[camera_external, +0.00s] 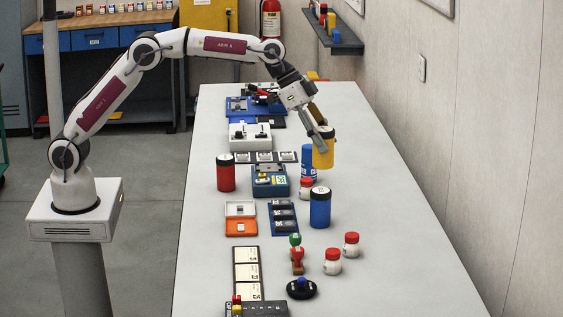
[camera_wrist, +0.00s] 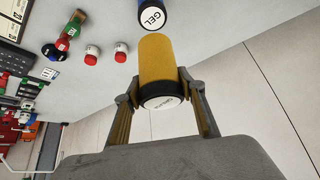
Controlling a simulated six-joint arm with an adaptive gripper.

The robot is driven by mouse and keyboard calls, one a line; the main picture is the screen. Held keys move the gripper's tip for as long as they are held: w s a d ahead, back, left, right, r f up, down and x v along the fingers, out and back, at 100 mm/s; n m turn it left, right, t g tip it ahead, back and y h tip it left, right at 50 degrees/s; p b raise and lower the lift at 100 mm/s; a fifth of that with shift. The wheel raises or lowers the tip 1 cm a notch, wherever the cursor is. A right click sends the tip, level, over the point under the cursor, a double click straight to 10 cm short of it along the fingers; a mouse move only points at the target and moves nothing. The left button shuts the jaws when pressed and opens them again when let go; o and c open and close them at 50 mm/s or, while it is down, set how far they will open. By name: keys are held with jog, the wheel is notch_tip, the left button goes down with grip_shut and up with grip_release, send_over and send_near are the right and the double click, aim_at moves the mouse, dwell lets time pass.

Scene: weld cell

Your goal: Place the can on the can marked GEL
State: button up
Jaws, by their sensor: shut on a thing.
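The yellow can (camera_external: 323,154) is held between the fingers of my gripper (camera_external: 321,134). In the wrist view the yellow can (camera_wrist: 158,65) shows its black-rimmed end with a white label, and the fingers (camera_wrist: 156,88) press on both sides. The can marked GEL (camera_wrist: 152,17) is blue with a white top and is cut off by the upper edge. It appears to be the blue can (camera_external: 320,208) with a black rim standing on the bench in the external view, where its marking is too small to read. The yellow can is apart from it, farther back.
A blue container (camera_external: 308,165) and a red-lidded jar (camera_external: 305,190) stand near the held can. A red can (camera_external: 226,174) stands left. Two more red-lidded jars (camera_external: 333,262) and a stamp (camera_external: 297,258) are in front. The bench's right side (camera_external: 400,230) is clear.

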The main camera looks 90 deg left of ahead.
aim_at(324, 128)
jog(key=shift+w+a+r, duration=0.1)
jog(key=shift+w+r, duration=0.15)
jog(key=shift+r, duration=0.5)
jog(key=shift+a+r, duration=0.1)
jog(key=shift+r, duration=0.6)
jog(key=shift+s+r+n, duration=0.15)
jog(key=shift+r+n, duration=0.15)
jog(key=shift+s+a+f, duration=0.1)
jog(key=shift+s+f, duration=0.1)
jog(key=shift+s, duration=0.05)
jog(key=shift+f, duration=3.1)
jog(key=shift+f, duration=0.15)
jog(key=shift+f, duration=1.75)
jog(key=shift+f, duration=0.15)
